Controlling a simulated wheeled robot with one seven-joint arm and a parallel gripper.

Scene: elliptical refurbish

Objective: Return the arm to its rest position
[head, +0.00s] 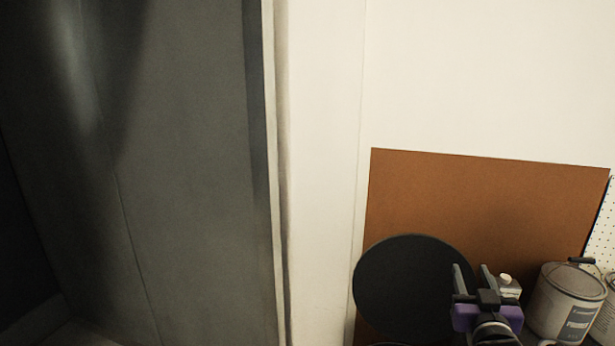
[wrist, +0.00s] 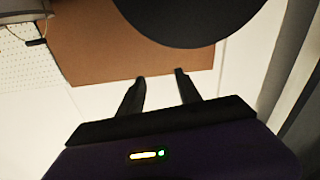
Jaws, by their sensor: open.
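My gripper (head: 472,278) is at the lower right of the head view, pointing up, with its two dark fingers apart and nothing between them. In the wrist view my gripper (wrist: 160,75) also shows open and empty, with the brown board and white wall beyond the fingertips. In the head view the gripper overlaps the right edge of a black round disc (head: 405,290). I cannot tell how far apart the two are.
A brown board (head: 480,190) stands against the white wall (head: 480,70). A paint can (head: 562,300) stands close to the right of my gripper. A large dark grey panel (head: 170,180) fills the left side. A white pegboard (head: 604,225) shows at the right edge.

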